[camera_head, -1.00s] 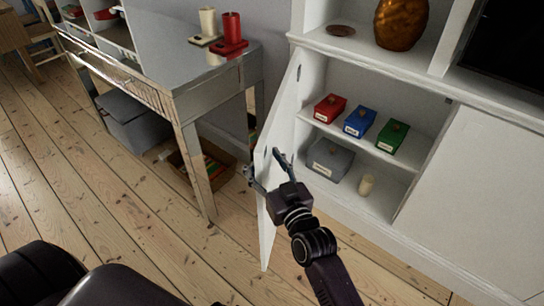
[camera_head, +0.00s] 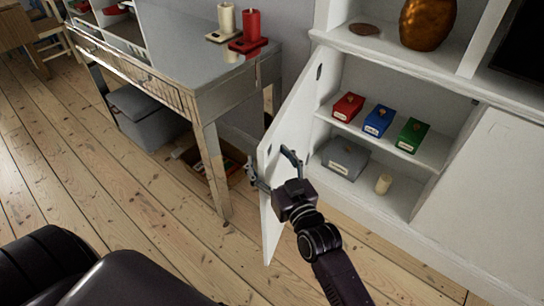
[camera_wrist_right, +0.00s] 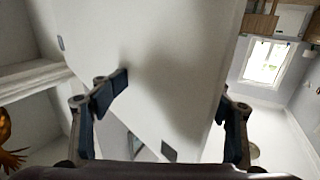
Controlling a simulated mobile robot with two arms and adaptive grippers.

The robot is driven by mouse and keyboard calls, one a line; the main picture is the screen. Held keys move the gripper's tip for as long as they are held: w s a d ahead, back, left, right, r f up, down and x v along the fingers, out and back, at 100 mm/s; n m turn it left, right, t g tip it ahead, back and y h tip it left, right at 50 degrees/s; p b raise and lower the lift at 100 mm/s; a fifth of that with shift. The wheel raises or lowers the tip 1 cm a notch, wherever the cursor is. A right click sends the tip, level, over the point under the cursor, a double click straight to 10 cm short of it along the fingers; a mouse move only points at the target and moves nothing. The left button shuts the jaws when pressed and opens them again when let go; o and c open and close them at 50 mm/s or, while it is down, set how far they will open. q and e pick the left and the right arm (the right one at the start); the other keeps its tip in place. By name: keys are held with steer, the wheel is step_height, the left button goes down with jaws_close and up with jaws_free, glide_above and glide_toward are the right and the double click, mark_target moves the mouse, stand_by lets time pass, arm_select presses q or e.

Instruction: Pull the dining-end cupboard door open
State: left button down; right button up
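The white cupboard door (camera_head: 283,185) stands wide open, swung out from the left side of the cupboard's lower opening. My right gripper (camera_head: 272,168) is at the door's free edge, with its fingers spread on either side of the panel. In the right wrist view the door panel (camera_wrist_right: 180,60) passes between the two separated fingertips of the right gripper (camera_wrist_right: 175,108). One finger is over a door face and the other is past the edge. I cannot tell whether either touches. My left gripper is not in view.
Inside the cupboard are red (camera_head: 348,106), blue (camera_head: 378,120) and green (camera_head: 412,134) boxes, a grey box (camera_head: 344,159) and a pale candle (camera_head: 383,184). A grey side table (camera_head: 198,50) with candles stands left of the door. Floorboards in front are clear.

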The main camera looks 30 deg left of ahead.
steer(key=shift+s+a+r, duration=0.1)
steer(key=shift+s+a, duration=0.2)
steer(key=shift+s, duration=0.05)
steer(key=c, duration=0.4)
steer(key=shift+w+d, duration=0.1)
steer(key=shift+d, duration=0.1)
steer(key=shift+c, duration=0.2)
steer(key=shift+w+r, duration=0.1)
steer(key=shift+d, duration=0.1)
steer(key=shift+s+d, duration=0.2)
steer(key=shift+d, duration=0.25)
steer(key=shift+c, duration=0.5)
steer(key=v, duration=0.9)
steer(key=shift+s+f, duration=0.2)
steer(key=shift+s, duration=0.3)
steer(key=shift+c, duration=1.3)
steer(key=shift+s+d, duration=0.45)
steer(key=shift+d, duration=0.15)
